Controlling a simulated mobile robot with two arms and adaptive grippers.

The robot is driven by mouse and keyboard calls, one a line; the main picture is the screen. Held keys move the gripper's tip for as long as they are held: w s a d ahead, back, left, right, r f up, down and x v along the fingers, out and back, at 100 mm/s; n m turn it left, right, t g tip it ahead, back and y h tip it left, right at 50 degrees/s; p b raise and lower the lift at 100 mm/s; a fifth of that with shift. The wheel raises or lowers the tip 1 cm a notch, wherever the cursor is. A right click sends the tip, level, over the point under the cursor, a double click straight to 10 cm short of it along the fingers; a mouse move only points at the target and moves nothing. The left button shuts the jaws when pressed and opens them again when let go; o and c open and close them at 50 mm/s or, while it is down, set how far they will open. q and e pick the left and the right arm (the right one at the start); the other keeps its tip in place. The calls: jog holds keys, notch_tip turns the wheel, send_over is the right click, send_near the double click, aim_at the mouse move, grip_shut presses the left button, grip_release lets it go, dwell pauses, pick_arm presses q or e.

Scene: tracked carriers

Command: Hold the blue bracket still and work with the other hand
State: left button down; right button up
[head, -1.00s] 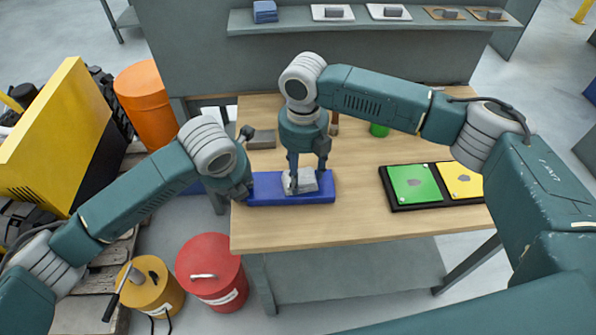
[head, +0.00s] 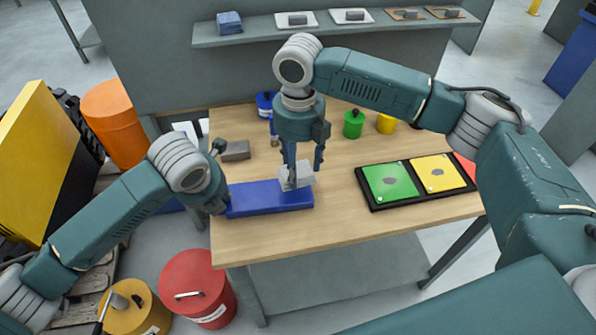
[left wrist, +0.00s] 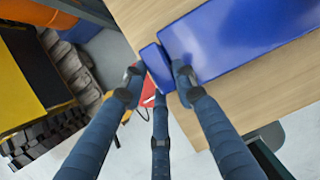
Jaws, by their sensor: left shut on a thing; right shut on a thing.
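The blue bracket (head: 255,200) lies on the wooden table near its front left edge. My left gripper (head: 220,205) is shut on the bracket's left end. In the left wrist view, its fingers (left wrist: 160,82) close on a narrow blue part of the bracket (left wrist: 240,40), beside the wide flat plate. My right gripper (head: 303,172) points down and is shut on a light grey piece (head: 298,180). This piece is at the far right part of the bracket. Whether it touches the bracket or is just above it, I cannot tell.
A dark tray with green (head: 390,180) and yellow (head: 438,172) plates lies to the right. A grey block (head: 235,150), a green pot (head: 354,124) and a yellow pot (head: 386,123) stand farther back. A red drum (head: 197,285) stands on the floor at front left.

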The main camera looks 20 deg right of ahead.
jog(key=shift+r, duration=1.65)
pick_arm(q)
jog(key=c, duration=1.3)
grip_release()
jog(key=v, duration=1.2)
